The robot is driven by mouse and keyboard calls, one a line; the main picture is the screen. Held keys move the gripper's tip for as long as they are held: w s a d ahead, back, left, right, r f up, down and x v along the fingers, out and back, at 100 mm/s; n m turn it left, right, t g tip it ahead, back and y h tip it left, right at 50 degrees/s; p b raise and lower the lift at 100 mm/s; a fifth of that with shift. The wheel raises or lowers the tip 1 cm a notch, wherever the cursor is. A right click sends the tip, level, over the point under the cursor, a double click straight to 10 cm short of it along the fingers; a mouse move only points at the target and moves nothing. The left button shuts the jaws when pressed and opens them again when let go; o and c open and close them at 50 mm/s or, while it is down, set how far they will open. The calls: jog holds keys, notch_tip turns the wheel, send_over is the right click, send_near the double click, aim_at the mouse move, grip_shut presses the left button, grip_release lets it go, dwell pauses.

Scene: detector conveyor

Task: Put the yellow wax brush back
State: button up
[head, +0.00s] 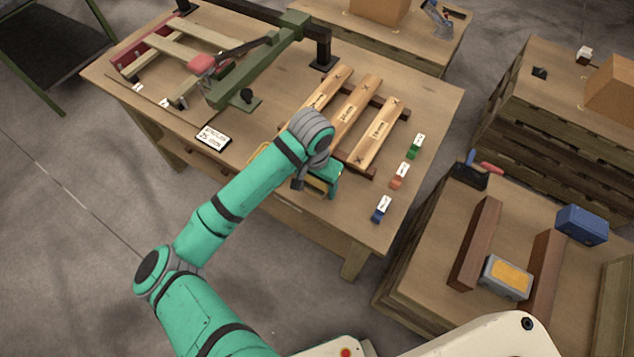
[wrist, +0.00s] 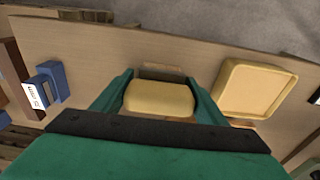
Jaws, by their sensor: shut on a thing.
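My gripper (wrist: 158,100) is shut on the yellow wax brush (wrist: 158,97), whose yellow body sits between the two green fingers in the wrist view. A brown part shows just beyond the yellow body; I cannot tell whether it belongs to the brush. In the head view my gripper (head: 326,180) is over the front part of the workbench, and only a little of the brush (head: 315,184) shows under it. A shallow yellow tray (wrist: 258,90) lies empty beside the gripper, to the right in the wrist view. In the head view my arm mostly hides the tray.
Wooden planks (head: 357,112) lie on rails behind my gripper. Green (head: 415,147), orange (head: 399,175) and blue (head: 381,209) tagged blocks stand to the right. A sign (head: 212,138) and a green clamp arm (head: 262,60) are to the left. A lower pallet holds a grey-yellow box (head: 508,277).

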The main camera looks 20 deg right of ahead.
jog(key=shift+s+f, duration=0.1)
jog(key=shift+f, duration=0.05)
jog(key=o, duration=1.4)
jog(key=r, duration=1.2)
jog(key=shift+s+a+r, duration=0.15)
jog(key=shift+s+a, duration=0.15)
jog(key=shift+a, duration=0.1)
